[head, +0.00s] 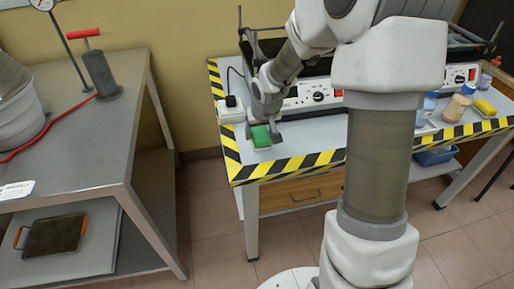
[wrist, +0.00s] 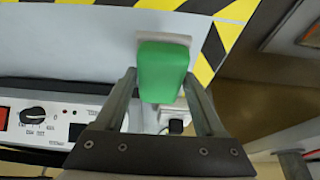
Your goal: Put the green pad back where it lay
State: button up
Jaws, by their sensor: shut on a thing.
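The green pad (head: 260,136) is at the left end of the striped-edge table, near its front left corner. It also shows in the wrist view (wrist: 162,72), upper middle, between the two fingers. My gripper (head: 263,128) reaches down to it from above and is shut on it. A pale grey, flat edge (wrist: 178,38) shows just beyond the pad's far end. I cannot tell whether the pad touches the surface under it.
A white power socket block (head: 231,110) stands just left of the pad. A grey device with a knob (head: 318,97) is behind it. A metal workbench (head: 90,120) is at left, across a gap.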

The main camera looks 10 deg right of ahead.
jog(key=shift+a+f, duration=0.35)
jog(key=shift+a, duration=0.05)
jog(key=shift+f+b, duration=0.95)
jog(key=shift+f, duration=0.95)
jog(key=shift+f, duration=0.2)
jog(key=o, duration=1.3)
jog(key=shift+r, duration=0.1)
